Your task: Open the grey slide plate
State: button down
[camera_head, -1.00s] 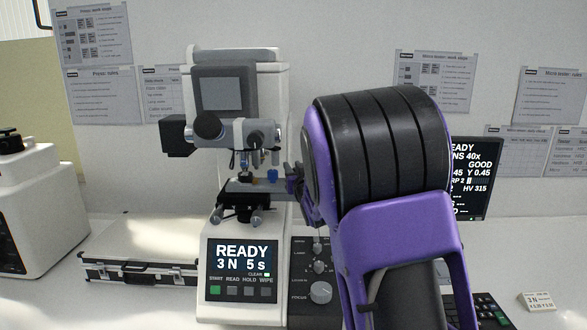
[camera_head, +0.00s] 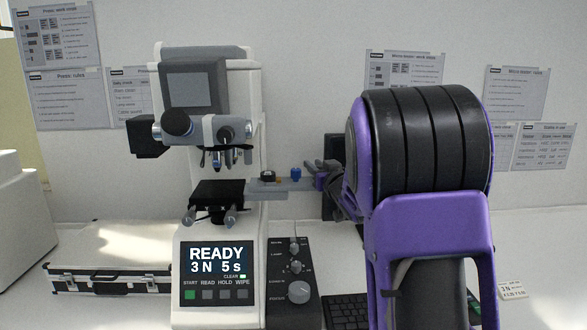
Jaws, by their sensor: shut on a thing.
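The grey slide plate (camera_head: 283,185) sticks out to the right of the tester's black stage (camera_head: 217,193). A dark round sample (camera_head: 267,176) and a small blue knob (camera_head: 296,173) sit on top of it. My gripper (camera_head: 318,178) is shut on the plate's right end. My purple and black arm hides part of the gripper from the right. The tester (camera_head: 238,80) stands upright, with its objectives (camera_head: 216,157) above the stage. Its screen (camera_head: 217,260) reads READY, 3 N, 5 s.
A control panel with knobs (camera_head: 297,268) stands right of the tester's base. A keyboard (camera_head: 347,312) lies at the front, partly behind my arm. A silver case (camera_head: 110,262) lies at left. A small white card (camera_head: 512,290) lies at right.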

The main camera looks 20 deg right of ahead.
jog(key=shift+s+d+r, duration=0.1)
jog(key=shift+s+d, duration=0.05)
jog(key=shift+d, duration=0.65)
jog(key=shift+s+d, duration=0.1)
jog(key=shift+d, duration=0.65)
jog(key=c, duration=0.7)
grip_release()
jog(key=s, duration=1.1)
jog(key=s+d, duration=0.1)
jog(key=s, duration=0.5)
jog(key=shift+s, duration=0.2)
jog(key=shift+w, duration=0.1)
